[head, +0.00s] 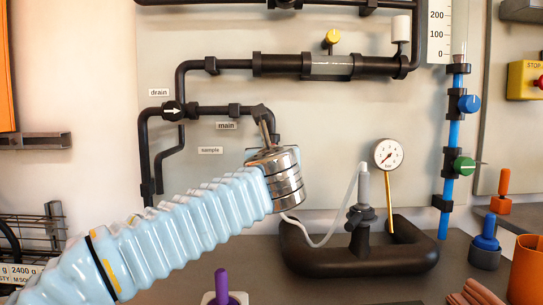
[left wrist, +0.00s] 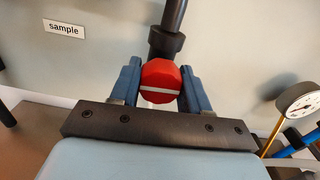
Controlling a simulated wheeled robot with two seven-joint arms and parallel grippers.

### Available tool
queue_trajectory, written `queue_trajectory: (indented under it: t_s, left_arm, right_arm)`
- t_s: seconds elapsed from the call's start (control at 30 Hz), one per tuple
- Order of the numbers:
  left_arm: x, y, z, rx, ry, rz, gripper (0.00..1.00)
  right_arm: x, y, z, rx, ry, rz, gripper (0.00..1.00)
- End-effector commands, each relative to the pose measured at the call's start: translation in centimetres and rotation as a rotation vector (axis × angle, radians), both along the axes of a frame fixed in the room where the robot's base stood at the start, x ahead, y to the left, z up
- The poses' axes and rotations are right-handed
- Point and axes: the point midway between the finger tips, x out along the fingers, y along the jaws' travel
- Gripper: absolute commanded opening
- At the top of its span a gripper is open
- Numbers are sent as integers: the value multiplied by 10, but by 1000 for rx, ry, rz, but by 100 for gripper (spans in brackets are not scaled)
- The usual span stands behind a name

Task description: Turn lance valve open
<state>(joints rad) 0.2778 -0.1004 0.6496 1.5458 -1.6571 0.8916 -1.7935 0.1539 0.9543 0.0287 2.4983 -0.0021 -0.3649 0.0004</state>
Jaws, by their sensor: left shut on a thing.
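A red knob (left wrist: 160,82) with a pale stripe sits on a black pipe (left wrist: 168,30) in the left wrist view. The stripe runs across the picture, crosswise to the pipe. My left gripper (left wrist: 160,85) is shut on the knob, with one blue finger on each side. I cannot read a lance label on the knob. My right gripper is not in view.
A black stand (head: 358,258) with a grey nozzle and white hose stands right of my left wrist. A pressure gauge (head: 389,154) rises beside it. A blue column (head: 453,150) with blue and green knobs is farther right. A purple-handled thing (head: 222,287) stands near the front.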

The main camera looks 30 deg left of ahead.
Motion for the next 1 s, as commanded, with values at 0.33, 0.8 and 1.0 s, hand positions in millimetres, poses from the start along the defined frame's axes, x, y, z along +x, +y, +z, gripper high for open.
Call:
queue_trajectory:
  t_s: [0.33,0.8,1.0]
  left_arm:
    - [0,-1,-2,-228,-139,-3,16]
    - [0,-1,-3,-610,-372,-2,16]
    - [0,-1,-3,-773,-473,-1,16]
  right_arm:
    - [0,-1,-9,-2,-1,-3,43]
    - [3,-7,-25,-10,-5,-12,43]
    - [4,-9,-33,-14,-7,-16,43]
